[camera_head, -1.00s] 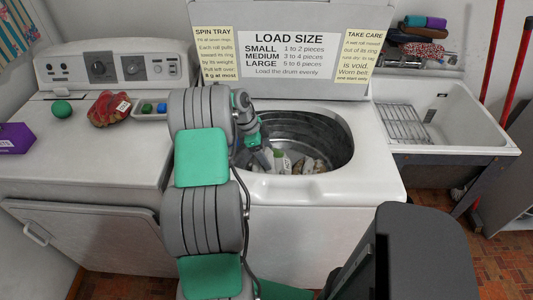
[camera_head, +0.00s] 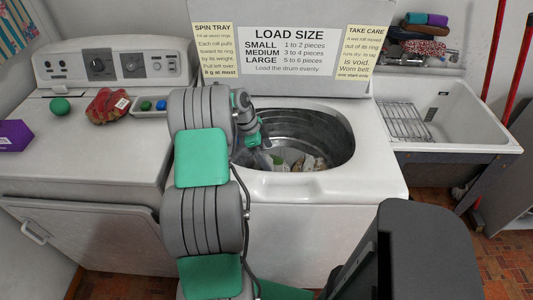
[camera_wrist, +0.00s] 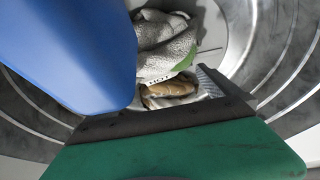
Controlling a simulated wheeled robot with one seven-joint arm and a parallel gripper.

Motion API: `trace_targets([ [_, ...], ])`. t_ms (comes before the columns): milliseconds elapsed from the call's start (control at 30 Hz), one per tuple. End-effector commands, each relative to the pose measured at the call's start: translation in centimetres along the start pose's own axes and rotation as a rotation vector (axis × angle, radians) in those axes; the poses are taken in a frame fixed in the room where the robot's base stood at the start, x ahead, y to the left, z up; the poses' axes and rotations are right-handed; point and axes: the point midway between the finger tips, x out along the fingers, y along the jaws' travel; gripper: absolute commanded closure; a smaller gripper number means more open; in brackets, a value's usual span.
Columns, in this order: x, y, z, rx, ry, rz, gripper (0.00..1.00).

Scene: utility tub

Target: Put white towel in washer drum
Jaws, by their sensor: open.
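The washer drum (camera_head: 318,135) is the open metal tub in the white top-loading washer. My gripper (camera_head: 264,152) reaches down into the drum at its left side. In the wrist view my gripper (camera_wrist: 160,108) is open, with one blue finger at left and a dark-edged green part below. A greyish-white towel-like cloth (camera_wrist: 165,45) with a green patch lies on the drum floor past the fingers, apart from them as far as I can tell. Its lower part is hidden. It is small and partly hidden in the head view.
A brown and tan item (camera_wrist: 168,89) lies beside the cloth in the drum. The washer's raised lid (camera_head: 285,70) stands behind. A sink (camera_head: 450,115) is at right.

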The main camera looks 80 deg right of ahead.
Motion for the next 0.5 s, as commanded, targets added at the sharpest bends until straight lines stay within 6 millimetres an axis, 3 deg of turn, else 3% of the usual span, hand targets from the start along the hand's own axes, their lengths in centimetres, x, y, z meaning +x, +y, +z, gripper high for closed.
trace_targets([
  [167, -2.0, -0.1, -0.6, 0.000, 0.000, -0.003, 0.00],
  [500, -10.8, -0.1, -0.4, 0.000, -0.001, -0.004, 0.00],
])
